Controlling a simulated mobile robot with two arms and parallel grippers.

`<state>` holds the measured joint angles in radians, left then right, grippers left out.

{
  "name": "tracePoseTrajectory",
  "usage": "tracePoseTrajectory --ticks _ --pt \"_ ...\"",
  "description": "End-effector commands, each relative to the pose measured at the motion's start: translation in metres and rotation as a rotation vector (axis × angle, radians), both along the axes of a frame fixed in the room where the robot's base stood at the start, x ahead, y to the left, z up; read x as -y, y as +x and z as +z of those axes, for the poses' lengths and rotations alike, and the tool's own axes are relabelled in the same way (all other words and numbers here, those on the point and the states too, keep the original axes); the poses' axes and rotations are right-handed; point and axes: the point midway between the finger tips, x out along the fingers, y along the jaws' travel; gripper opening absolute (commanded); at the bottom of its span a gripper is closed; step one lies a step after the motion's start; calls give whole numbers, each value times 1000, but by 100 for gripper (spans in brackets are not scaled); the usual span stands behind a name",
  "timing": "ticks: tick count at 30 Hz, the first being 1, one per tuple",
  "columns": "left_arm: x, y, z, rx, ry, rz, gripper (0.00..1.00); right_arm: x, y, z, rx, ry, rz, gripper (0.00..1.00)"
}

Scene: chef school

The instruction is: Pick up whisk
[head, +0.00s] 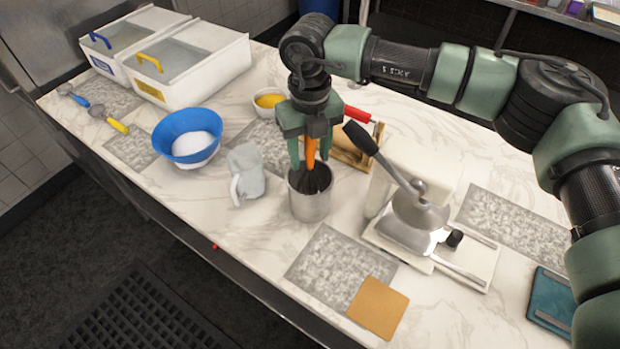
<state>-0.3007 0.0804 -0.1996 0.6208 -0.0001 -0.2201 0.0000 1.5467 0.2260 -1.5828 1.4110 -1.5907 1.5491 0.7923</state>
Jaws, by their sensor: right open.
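The whisk (310,152) appears to be the tool with an orange handle standing in a metal cup (309,208). A dark mass shows inside the cup below the handle, and its lower part is hidden by the cup wall. My right gripper (309,158) points down directly above the cup. Its two green fingers are open, one on each side of the orange handle, with tips near the cup's rim. I cannot tell whether either finger touches the handle. My left gripper is not in view.
A press with a black-knobbed lever (418,215) stands close right of the cup. A small bowl of yellow contents (261,103) is behind. A tan square (378,307) lies in front.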

Motion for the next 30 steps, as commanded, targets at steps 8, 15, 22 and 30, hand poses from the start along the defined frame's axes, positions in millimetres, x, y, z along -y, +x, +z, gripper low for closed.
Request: tracePoseTrajectory --ticks 8,15,22,30 --pt "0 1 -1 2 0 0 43 0 0 0 0 0 0 11" --pt "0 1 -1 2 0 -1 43 0 0 0 1 0 0 0" --pt "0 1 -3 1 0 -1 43 0 1 4 1 2 0 0" --pt "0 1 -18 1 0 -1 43 -1 2 40 6 2 -1 0"
